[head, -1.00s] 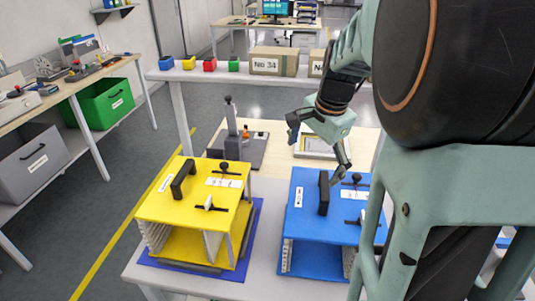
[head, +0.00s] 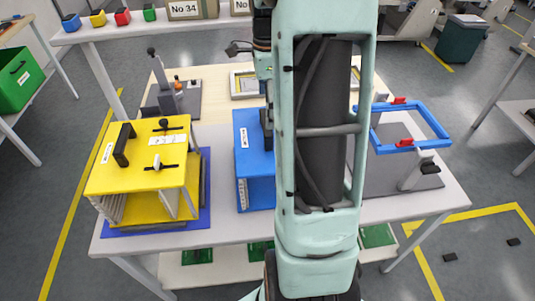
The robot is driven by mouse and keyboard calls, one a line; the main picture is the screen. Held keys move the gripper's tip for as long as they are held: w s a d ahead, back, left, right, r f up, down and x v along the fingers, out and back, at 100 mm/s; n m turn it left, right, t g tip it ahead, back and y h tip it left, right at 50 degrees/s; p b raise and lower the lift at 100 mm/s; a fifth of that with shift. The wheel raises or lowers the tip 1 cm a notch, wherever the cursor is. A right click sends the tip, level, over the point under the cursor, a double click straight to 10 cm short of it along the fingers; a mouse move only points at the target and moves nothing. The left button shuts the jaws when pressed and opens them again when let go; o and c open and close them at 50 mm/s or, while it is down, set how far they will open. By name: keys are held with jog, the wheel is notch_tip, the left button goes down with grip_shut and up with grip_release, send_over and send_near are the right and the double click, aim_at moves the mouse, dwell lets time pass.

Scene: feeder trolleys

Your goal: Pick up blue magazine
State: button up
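The blue magazine (head: 252,150) stands on the table left of the middle in the head view. My arm hides its right part. Its dark top handle (head: 267,128) shows only partly beside the arm. My gripper (head: 262,66) is mostly hidden behind my arm, above and behind the magazine in the picture. One dark finger (head: 238,48) sticks out to the left; the other finger is hidden, so its opening cannot be judged. I see no contact with the handle.
A yellow magazine (head: 138,171) with a black handle stands left on a blue mat (head: 205,190). A fixture with a blue frame (head: 440,122) stands right. A grey stand (head: 172,98) is behind. A shelf with small bins (head: 122,16) and boxes runs along the back.

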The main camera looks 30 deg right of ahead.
jog(key=shift+d+f+p, duration=0.2)
jog(key=shift+f+p, duration=0.25)
jog(key=shift+f, duration=2.4)
jog(key=c, duration=1.8)
jog(key=shift+w+r, duration=0.1)
jog(key=shift+r, duration=0.05)
